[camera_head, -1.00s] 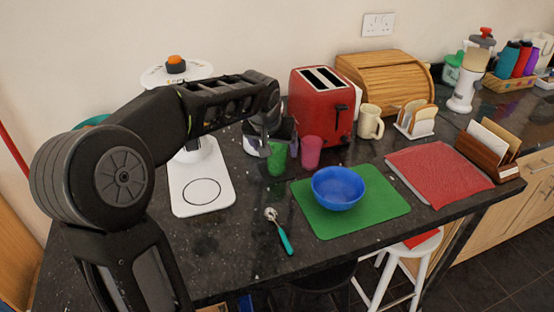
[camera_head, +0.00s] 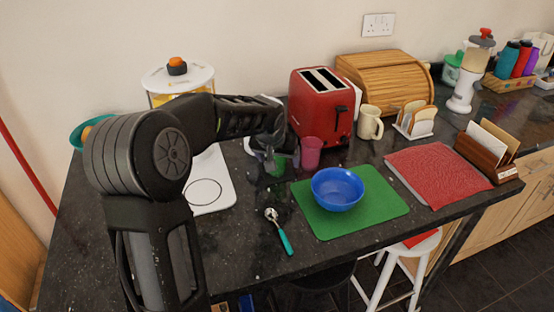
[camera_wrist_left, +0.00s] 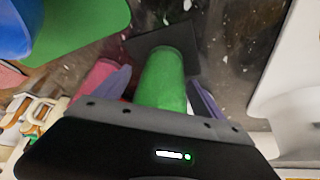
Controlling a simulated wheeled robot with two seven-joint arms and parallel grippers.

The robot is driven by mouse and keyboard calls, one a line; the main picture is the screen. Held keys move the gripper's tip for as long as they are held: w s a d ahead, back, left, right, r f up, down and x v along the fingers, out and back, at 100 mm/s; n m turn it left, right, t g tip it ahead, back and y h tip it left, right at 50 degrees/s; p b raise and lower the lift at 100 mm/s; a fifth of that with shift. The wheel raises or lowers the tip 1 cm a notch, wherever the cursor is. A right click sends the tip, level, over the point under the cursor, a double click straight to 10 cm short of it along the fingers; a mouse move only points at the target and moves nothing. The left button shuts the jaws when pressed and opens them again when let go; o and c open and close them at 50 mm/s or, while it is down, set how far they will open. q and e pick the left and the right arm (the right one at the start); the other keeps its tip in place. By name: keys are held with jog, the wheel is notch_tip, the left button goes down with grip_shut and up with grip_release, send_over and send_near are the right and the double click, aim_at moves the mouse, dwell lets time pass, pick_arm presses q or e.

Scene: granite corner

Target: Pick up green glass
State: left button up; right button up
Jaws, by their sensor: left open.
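The green glass (camera_wrist_left: 162,80) stands on the dark counter, and in the wrist view it sits between the two fingers of my left gripper (camera_wrist_left: 160,85). In the head view only a small part of the green glass (camera_head: 277,166) shows, since my left gripper (camera_head: 273,155) covers most of it. The gripper is open around the glass; I cannot tell whether either finger touches it. A pink glass (camera_head: 311,152) stands just right of it and also shows beside the left finger in the wrist view (camera_wrist_left: 100,76). My right gripper is in neither view.
A red toaster (camera_head: 321,106) stands behind the glasses, with a cream mug (camera_head: 370,122) to its right. A blue bowl (camera_head: 337,188) sits on a green mat (camera_head: 382,212) in front. A teal-handled scoop (camera_head: 284,240) lies on the counter. A white appliance base (camera_head: 212,178) is at left.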

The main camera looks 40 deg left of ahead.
pick_arm(q)
jog(key=shift+c, duration=0.6)
jog(key=c, duration=1.4)
jog(key=shift+r, duration=0.3)
jog(key=shift+c, duration=0.2)
